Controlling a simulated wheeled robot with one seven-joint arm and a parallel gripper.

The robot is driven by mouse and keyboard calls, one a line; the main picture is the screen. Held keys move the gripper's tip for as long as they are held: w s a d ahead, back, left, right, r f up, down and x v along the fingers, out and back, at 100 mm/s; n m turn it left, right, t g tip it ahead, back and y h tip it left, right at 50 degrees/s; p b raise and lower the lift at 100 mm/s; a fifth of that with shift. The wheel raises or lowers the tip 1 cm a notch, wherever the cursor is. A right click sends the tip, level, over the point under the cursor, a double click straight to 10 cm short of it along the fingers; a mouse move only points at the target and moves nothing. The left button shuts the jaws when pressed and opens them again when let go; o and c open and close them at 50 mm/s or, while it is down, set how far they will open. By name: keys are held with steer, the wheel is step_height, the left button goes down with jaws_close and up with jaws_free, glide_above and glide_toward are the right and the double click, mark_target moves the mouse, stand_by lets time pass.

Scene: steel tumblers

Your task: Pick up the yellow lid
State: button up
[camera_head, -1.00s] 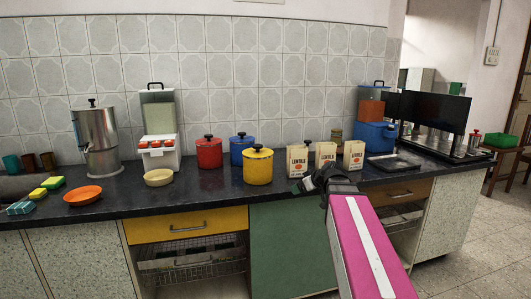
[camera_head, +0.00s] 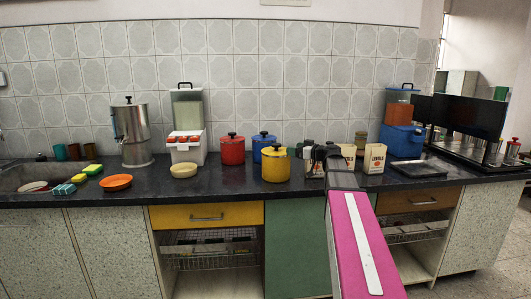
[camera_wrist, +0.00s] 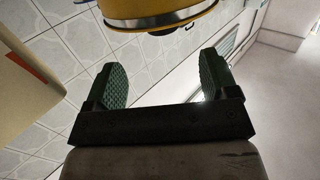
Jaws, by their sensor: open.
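The yellow pot (camera_head: 276,170) stands on the dark counter, with its yellow lid (camera_head: 277,152) and dark knob on top. My gripper (camera_head: 312,153) is just right of the pot in the head view, at about lid height, in front of the lentil packets. In the wrist view my gripper (camera_wrist: 160,62) is open, its two green ribbed fingers apart with nothing between them. A yellow rounded body (camera_wrist: 155,12) with a silver rim and a dark piece at its edge shows beyond the fingertips, cut off by the top of the picture.
A red pot (camera_head: 232,151) and a blue pot (camera_head: 264,142) stand left of and behind the yellow pot. Lentil packets (camera_head: 375,160) stand to the right, partly hidden by my arm. A cream bowl (camera_head: 183,170) and an orange plate (camera_head: 116,183) lie left, with bare counter between.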

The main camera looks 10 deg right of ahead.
mark_target(276, 144)
steer(key=x, duration=0.5)
steer(key=shift+w+a, duration=0.15)
steer(key=shift+a, duration=0.2)
steer(key=shift+x, duration=2.6)
steer(key=shift+r, duration=0.15)
steer(key=c, duration=1)
